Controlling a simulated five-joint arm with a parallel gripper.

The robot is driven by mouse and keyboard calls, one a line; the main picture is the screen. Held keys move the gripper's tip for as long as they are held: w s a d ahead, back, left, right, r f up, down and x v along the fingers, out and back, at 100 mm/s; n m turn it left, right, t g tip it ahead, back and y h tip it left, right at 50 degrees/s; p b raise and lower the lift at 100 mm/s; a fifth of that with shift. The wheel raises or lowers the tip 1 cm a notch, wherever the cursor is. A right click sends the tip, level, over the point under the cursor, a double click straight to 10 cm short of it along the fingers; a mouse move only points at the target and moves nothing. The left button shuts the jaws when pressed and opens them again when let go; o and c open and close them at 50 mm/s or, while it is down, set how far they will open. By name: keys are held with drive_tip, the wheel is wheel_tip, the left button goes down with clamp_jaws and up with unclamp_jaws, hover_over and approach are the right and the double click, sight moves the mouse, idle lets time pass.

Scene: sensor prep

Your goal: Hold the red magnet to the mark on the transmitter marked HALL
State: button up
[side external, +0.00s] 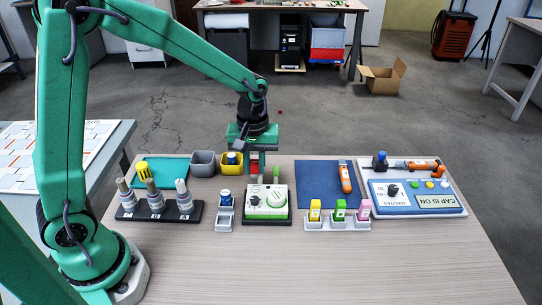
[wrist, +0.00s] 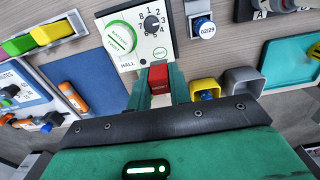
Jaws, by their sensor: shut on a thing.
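The transmitter (side external: 267,203) is a white and green box with a dial, standing near the middle of the table. In the wrist view its face (wrist: 138,38) shows a green round label, a numbered black dial and the word HALL near its lower edge. My gripper (side external: 256,163) is just behind the transmitter, pointing down. Its green fingers (wrist: 158,82) are shut on the red magnet (wrist: 158,78), which also shows in the side view (side external: 254,167). The magnet is close to the HALL end of the box. I cannot tell whether they touch.
A yellow cup (side external: 232,168) and a grey cup (side external: 203,164) stand left of my gripper. A blue mat (side external: 318,196) holds an orange tool (side external: 346,178). A black rack (side external: 158,211) of bottles is at left, and a blue panel (side external: 410,203) at right. The table's front is clear.

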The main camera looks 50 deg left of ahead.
drive_tip(key=shift+f, duration=1.4)
drive_tip(key=shift+f, duration=0.95)
idle(1.4)
drive_tip(key=shift+r, duration=0.1)
idle(2.4)
drive_tip(key=shift+r, duration=3.45)
